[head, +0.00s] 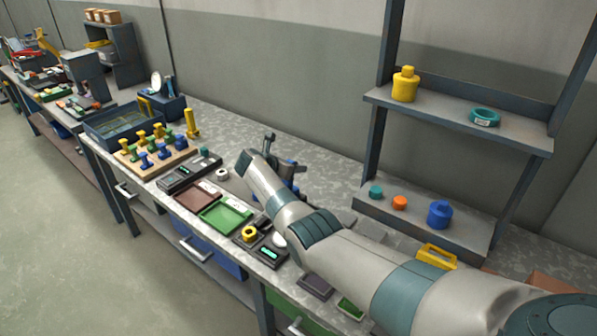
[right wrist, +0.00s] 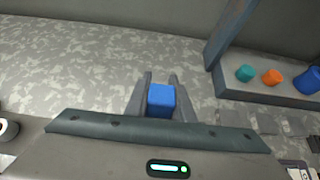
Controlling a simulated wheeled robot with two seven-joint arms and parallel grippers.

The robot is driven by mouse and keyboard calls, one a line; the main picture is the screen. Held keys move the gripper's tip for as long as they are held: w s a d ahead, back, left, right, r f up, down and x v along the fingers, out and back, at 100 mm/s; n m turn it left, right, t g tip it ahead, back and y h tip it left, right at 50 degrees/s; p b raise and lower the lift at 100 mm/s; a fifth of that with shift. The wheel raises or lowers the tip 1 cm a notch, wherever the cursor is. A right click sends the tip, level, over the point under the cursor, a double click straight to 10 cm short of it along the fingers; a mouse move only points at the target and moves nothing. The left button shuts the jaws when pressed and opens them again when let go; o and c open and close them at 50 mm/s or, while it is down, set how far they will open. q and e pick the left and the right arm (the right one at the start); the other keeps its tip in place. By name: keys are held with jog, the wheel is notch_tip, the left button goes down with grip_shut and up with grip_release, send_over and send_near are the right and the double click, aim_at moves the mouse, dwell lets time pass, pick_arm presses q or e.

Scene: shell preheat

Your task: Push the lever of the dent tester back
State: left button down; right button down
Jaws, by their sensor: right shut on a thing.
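My right arm comes in from the lower right in the head view, and its wrist hides much of what lies behind it. In the right wrist view, my right gripper (right wrist: 160,80) has its two grey fingers on either side of a blue block (right wrist: 161,101), shut on it. The block looks like the handle of the dent tester's lever, but the rest of the lever is hidden. In the head view, a dark upright piece (head: 268,142) and blue parts (head: 291,162) show just beyond my wrist; I cannot tell tester from gripper there. My left gripper is not in view.
A shelf unit (head: 455,118) stands at the right with a yellow bottle (head: 404,86), a teal ring (head: 484,117) and a blue bottle (head: 439,214). Trays, a peg board (head: 152,159) and small devices line the bench's front. The bench (head: 235,122) behind my wrist is clear.

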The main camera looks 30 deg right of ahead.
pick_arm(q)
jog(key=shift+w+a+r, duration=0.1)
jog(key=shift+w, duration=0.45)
pick_arm(e)
jog(key=shift+w+d+f+g+y, duration=0.35)
jog(key=shift+d+f+g+y, duration=0.4)
jog(key=shift+y, duration=0.35)
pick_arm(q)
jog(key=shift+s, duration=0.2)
pick_arm(e)
jog(key=shift+r, duration=0.1)
jog(key=c, duration=1.5)
grip_release()
jog(key=shift+d, duration=0.1)
